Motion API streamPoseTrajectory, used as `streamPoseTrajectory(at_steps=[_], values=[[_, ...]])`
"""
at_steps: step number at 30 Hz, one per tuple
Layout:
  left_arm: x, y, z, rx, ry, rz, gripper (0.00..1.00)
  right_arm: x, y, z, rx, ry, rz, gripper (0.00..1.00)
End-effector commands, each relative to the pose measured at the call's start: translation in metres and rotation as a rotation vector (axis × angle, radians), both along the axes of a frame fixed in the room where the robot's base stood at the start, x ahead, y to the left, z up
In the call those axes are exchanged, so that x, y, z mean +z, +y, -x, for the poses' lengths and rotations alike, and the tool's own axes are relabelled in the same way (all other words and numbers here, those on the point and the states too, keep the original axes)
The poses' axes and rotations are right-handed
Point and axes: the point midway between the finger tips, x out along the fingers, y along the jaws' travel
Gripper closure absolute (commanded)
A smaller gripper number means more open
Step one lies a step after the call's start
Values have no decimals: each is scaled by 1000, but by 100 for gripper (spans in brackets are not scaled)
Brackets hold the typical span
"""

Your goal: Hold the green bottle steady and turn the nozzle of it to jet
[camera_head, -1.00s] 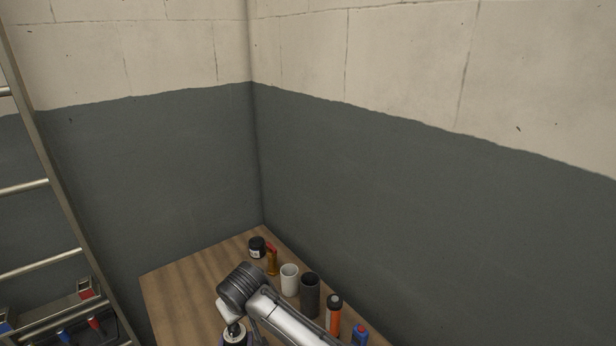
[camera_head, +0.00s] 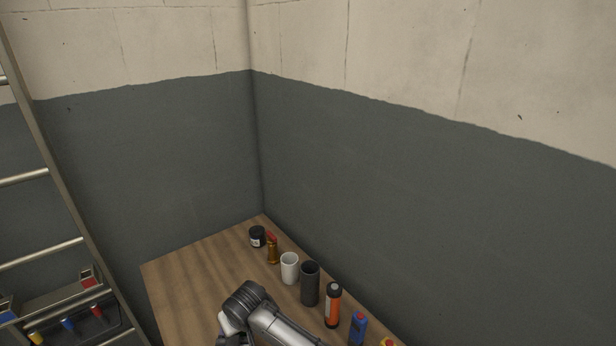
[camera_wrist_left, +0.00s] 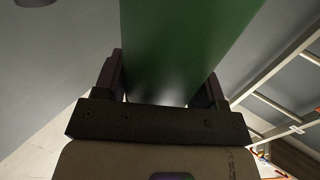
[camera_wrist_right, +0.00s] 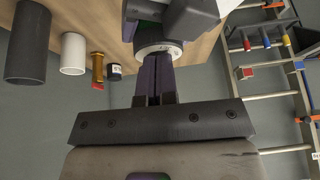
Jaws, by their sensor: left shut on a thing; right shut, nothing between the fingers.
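The green bottle (camera_wrist_left: 185,40) fills the upper middle of the left wrist view. My left gripper (camera_wrist_left: 165,70) is shut on it, one finger on each side. In the right wrist view, a white ring with dark marks (camera_wrist_right: 150,49), seemingly the nozzle, sits below dark gripper parts and a sliver of green. My right gripper (camera_wrist_right: 154,58) is shut and empty, its purple fingertips at the ring's edge. I cannot tell if they touch it. The ring's setting is too small to read. In the head view an arm of mine shows at the bottom, and the bottle is not visible.
A wooden table (camera_head: 190,280) stands in the wall corner. Along its right edge are a black jar (camera_head: 257,237), a brass item (camera_head: 272,252), a white cup (camera_head: 289,268), a dark cylinder (camera_head: 310,285), an orange canister (camera_head: 333,306) and a blue item (camera_head: 357,328). A ladder (camera_head: 60,200) stands left.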

Motion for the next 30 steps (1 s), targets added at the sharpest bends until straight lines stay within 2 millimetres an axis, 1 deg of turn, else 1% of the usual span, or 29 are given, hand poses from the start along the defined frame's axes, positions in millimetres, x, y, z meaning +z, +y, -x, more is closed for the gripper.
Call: streamPoseTrajectory(at_steps=[1, 20, 30], values=[[-6, 0, 2, -2, 10, 1, 68, -2, 0, 0, 0, 0, 0, 100], [-6, -1, 2, -3, 9, -1, 67, -5, -1, 0, -2, 1, 2, 100], [-6, -1, 2, -3, 9, 0, 67, -6, -5, -3, -4, 2, 2, 100]])
